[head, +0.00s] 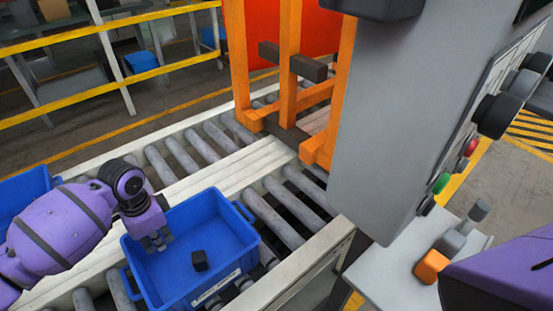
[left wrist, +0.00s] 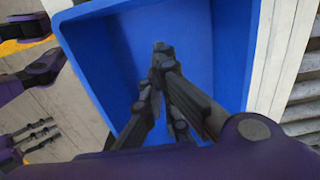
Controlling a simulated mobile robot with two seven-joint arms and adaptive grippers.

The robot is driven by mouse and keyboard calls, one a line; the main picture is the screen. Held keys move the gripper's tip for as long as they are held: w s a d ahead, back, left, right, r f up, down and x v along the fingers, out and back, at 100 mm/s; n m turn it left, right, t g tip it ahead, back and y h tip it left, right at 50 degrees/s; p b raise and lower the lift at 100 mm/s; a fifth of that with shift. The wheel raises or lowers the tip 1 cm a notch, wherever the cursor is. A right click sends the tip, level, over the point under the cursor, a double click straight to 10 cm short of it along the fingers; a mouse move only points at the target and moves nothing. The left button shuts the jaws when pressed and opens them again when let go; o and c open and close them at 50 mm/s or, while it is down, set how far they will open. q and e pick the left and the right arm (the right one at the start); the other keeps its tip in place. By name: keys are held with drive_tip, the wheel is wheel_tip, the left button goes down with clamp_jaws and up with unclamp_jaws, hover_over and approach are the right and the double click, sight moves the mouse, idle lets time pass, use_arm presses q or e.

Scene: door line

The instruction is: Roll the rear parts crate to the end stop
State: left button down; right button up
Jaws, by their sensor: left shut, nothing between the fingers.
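A blue parts crate (head: 232,232) stands on the near roller lane with a small dark block (head: 199,260) inside and a white label on its near side. A second blue crate (head: 27,190) is cut off at the left edge. I cannot tell which of them is the rear one. My left gripper (head: 158,243) points down inside the near crate, by its far left wall, shut and empty. In the left wrist view the gripper (left wrist: 160,62) is over the inside of a blue crate (left wrist: 230,55); contact with its wall is unclear.
An orange frame (head: 290,65) with dark crossbars stands over the lanes at the back. A grey control cabinet (head: 390,120) with buttons blocks the right side. Bare rollers (head: 270,217) run from the crate toward the frame. Yellow rails (head: 105,27) lie beyond the lanes.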

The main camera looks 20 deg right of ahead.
use_arm(q)
drive_tip(key=s+a+f, duration=0.1)
drive_tip(key=a+f, duration=0.2)
drive_tip(key=f, duration=0.6)
drive_tip(key=shift+s+a+f, duration=0.2)
drive_tip(key=shift+a+f, duration=0.15)
drive_tip(key=shift+f, duration=0.05)
use_arm(e)
drive_tip(key=shift+s+a, duration=0.1)
drive_tip(key=shift+s, duration=0.1)
